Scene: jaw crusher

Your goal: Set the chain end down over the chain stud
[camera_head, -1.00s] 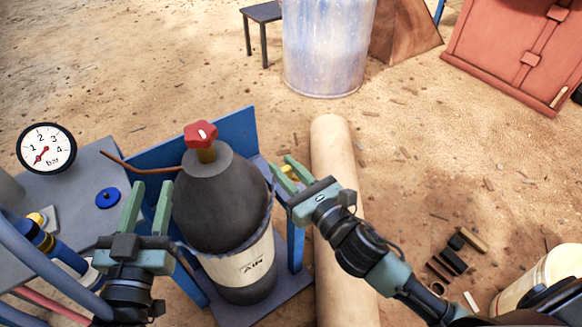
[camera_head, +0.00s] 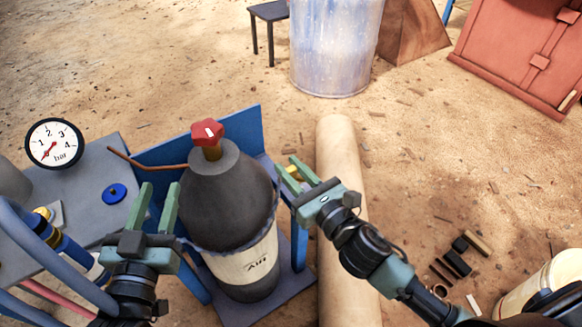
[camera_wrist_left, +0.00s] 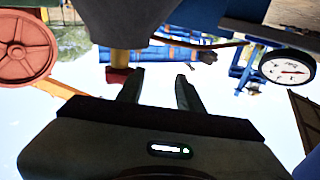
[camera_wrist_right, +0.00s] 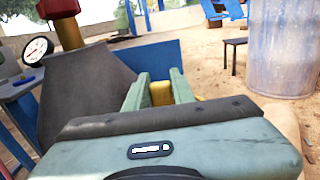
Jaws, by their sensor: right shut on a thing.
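A dark grey gas cylinder (camera_head: 224,208) with a red valve knob (camera_head: 209,132) stands upright against a blue stand (camera_head: 240,135). A bluish chain (camera_head: 272,222) appears to run around its front and up its right side. My right gripper (camera_head: 296,172) is right of the cylinder, shut on a yellow piece, apparently the chain end (camera_wrist_right: 161,93), which shows between the fingers in the right wrist view. I cannot make out the chain stud. My left gripper (camera_head: 158,204) is open and empty, left of the cylinder; its spread fingers also show in the left wrist view (camera_wrist_left: 158,90).
A grey table (camera_head: 85,185) with a pressure gauge (camera_head: 54,143) and blue disc (camera_head: 114,194) is at left. A pale log-like cylinder (camera_head: 338,165) lies right of the stand.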

